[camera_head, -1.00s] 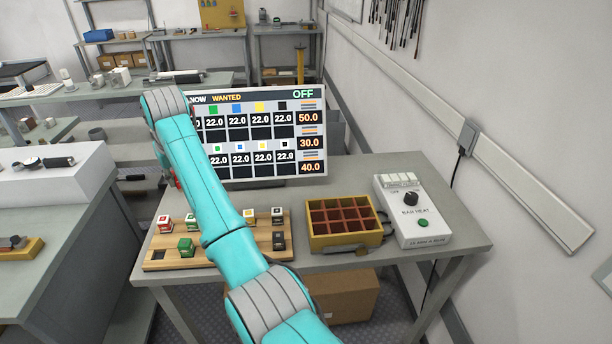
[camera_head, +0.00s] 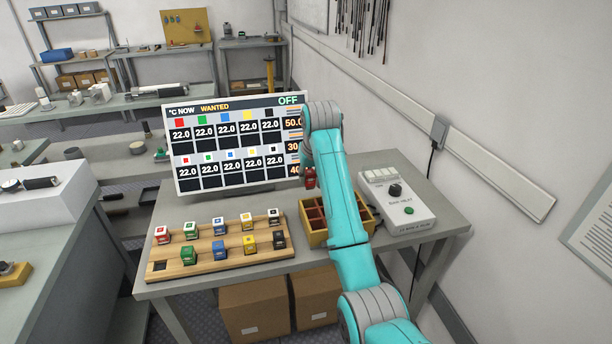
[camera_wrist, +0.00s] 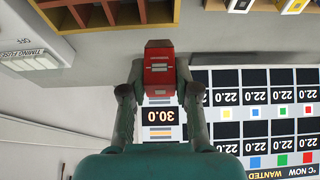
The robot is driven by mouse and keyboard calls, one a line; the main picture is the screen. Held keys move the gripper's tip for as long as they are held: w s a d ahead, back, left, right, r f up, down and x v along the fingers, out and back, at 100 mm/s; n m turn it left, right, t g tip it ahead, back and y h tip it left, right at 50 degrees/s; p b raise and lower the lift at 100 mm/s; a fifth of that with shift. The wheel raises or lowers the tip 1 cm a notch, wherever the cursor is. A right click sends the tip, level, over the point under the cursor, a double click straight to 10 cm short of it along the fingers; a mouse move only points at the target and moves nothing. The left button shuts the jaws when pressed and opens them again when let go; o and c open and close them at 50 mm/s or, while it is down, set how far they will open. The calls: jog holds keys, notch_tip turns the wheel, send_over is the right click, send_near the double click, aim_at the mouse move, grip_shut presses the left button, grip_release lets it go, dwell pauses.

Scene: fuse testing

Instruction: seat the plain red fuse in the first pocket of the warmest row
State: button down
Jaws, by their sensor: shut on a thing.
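The plain red fuse (camera_wrist: 159,70) is held between the two fingers of my gripper (camera_wrist: 157,88) in the wrist view. In the head view my gripper (camera_head: 310,183) holds it in the air near the tray's back left edge.
A wooden rack (camera_head: 196,266) holds white-topped fuses behind and plain green, blue, yellow and black ones in front; its front left slot is empty. A white heater box (camera_head: 414,211) with a black knob and green button stands right of the tray.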

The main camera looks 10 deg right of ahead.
jog(key=shift+f, duration=3.4)
jog(key=shift+f, duration=0.55)
jog(key=c, duration=0.8)
grip_release()
jog(key=shift+o, duration=0.2)
jog(key=v, duration=1.2)
